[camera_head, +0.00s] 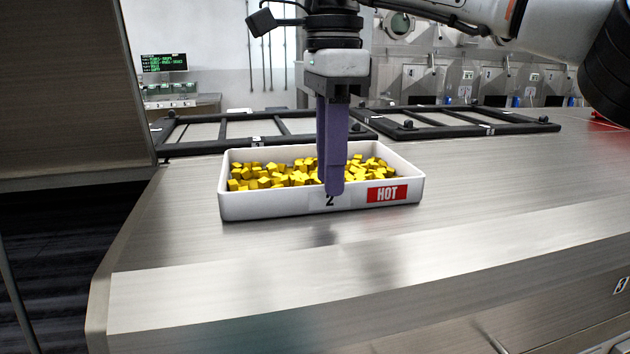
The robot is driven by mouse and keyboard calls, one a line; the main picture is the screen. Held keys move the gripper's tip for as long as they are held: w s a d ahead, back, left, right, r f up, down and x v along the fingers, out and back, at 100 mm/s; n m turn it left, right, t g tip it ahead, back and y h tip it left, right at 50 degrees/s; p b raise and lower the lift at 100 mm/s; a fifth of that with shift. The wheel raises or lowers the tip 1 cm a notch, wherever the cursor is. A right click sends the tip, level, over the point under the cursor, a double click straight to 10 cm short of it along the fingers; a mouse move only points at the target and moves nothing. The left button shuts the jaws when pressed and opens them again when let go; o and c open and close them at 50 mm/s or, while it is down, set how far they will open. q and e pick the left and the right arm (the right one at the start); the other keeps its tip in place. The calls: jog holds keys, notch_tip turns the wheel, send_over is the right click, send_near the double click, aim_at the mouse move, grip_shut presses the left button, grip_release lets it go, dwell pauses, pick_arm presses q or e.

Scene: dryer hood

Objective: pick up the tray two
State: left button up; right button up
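The tray two (275,203) is a white, shallow rectangular tray on the metal counter. It is filled with yellow cubes and has a "2" and a red HOT label (387,193) on its front wall. My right gripper (331,188) points straight down at the middle of the tray's front wall. One purple finger overlaps the front wall and partly covers the "2"; the other finger is mostly behind it, on the cube side. The fingers are seen nearly in line, so the gap and any contact with the wall are unclear. My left gripper is out of view.
Two dark-framed racks (275,124) (460,121) lie on the counter behind the tray. The metal counter (480,200) is clear to the right and in front. A tall metal panel (70,90) stands at the left. A green-text screen (163,63) hangs at the back.

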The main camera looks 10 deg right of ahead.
notch_tip(320, 180, down, 3)
jog(key=shift+r, duration=0.2)
grip_shut()
jog(key=shift+r, duration=0.1)
dwell(1.2)
